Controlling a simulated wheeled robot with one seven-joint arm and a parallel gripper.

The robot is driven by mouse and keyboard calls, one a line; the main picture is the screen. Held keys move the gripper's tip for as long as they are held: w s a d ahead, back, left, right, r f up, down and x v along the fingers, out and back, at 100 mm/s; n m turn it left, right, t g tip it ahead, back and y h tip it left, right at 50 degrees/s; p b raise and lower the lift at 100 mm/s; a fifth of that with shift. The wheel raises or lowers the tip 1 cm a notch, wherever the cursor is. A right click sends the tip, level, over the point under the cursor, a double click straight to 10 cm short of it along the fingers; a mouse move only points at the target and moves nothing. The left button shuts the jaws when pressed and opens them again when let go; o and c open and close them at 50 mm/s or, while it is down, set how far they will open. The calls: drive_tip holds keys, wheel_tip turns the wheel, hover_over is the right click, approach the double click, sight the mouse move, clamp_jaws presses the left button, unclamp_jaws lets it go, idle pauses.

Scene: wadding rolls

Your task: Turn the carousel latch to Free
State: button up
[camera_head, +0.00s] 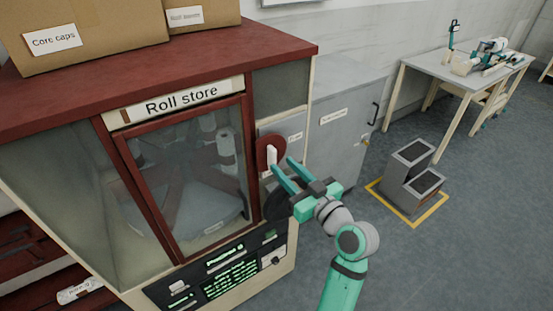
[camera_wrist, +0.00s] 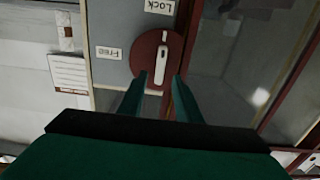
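The carousel latch is a round dark red disc (camera_head: 264,151) with a white handle (camera_head: 271,155), on the grey panel right of the Roll store door. In the wrist view the disc (camera_wrist: 147,47) lies between a "Lock" label (camera_wrist: 159,6) and a "Free" label (camera_wrist: 109,53), both upside down. There the white handle (camera_wrist: 161,64) points along the line toward "Lock". My gripper (camera_head: 285,172) is in front of the latch, fingers apart; in the wrist view its fingertips (camera_wrist: 159,82) lie either side of the handle's near end. I cannot tell whether they touch it.
The Roll store cabinet (camera_head: 110,120) has a glazed door (camera_head: 190,175) left of the latch and a control panel (camera_head: 215,275) below. A grey cabinet (camera_head: 338,130) stands to the right. Cardboard boxes (camera_head: 90,30) sit on top. A stepped grey block (camera_head: 408,180) stands on the floor.

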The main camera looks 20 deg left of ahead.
sight(275, 158)
drive_tip(key=shift+x, duration=2.55)
clamp_jaws()
